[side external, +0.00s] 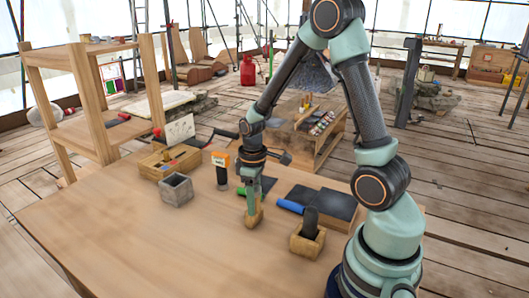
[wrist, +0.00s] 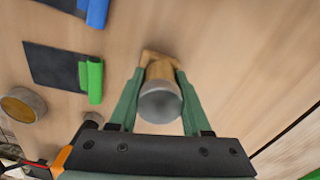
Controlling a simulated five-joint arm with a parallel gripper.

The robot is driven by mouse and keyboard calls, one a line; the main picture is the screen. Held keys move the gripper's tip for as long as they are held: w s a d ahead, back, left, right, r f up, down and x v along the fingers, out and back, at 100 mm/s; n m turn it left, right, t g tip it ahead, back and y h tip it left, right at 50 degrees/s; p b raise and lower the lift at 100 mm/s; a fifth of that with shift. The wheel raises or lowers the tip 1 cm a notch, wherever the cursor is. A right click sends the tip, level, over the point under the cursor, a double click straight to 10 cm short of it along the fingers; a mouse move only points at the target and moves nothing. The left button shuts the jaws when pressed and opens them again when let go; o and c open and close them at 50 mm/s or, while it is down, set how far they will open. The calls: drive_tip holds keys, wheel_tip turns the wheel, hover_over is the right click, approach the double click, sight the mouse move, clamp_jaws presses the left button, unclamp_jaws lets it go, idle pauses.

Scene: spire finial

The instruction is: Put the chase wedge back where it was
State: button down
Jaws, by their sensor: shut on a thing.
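My gripper (side external: 251,192) points down over the middle of the table and is shut on a tan wooden piece (side external: 253,217), apparently the chase wedge. In the wrist view the fingers (wrist: 160,108) sit on both sides of it. There it shows a grey round top (wrist: 160,102) and a wider tan foot (wrist: 157,58). I cannot tell whether its foot touches the table.
A wooden block (side external: 307,244) with a dark upright piece stands to the right. A green-handled tool (side external: 241,191) and a blue-handled tool (side external: 290,206) lie behind. A grey open box (side external: 176,190), an orange-and-black upright item (side external: 221,172) and a wooden tray (side external: 150,171) stand left. The table's front left is clear.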

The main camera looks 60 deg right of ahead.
drive_tip(key=shift+f, duration=0.1)
drive_tip(key=shift+c, duration=1.8)
unclamp_jaws()
wheel_tip(320, 180, up, 12)
drive_tip(key=shift+r, duration=0.2)
drive_tip(key=s+a+r+m+t, duration=0.3)
drive_tip(key=s+a+r+t, duration=0.1)
drive_tip(key=a+r, duration=0.3)
drive_tip(key=shift+s+a+r+t, duration=0.4)
drive_tip(key=shift+a+t, duration=0.4)
drive_tip(key=shift+a, duration=0.6)
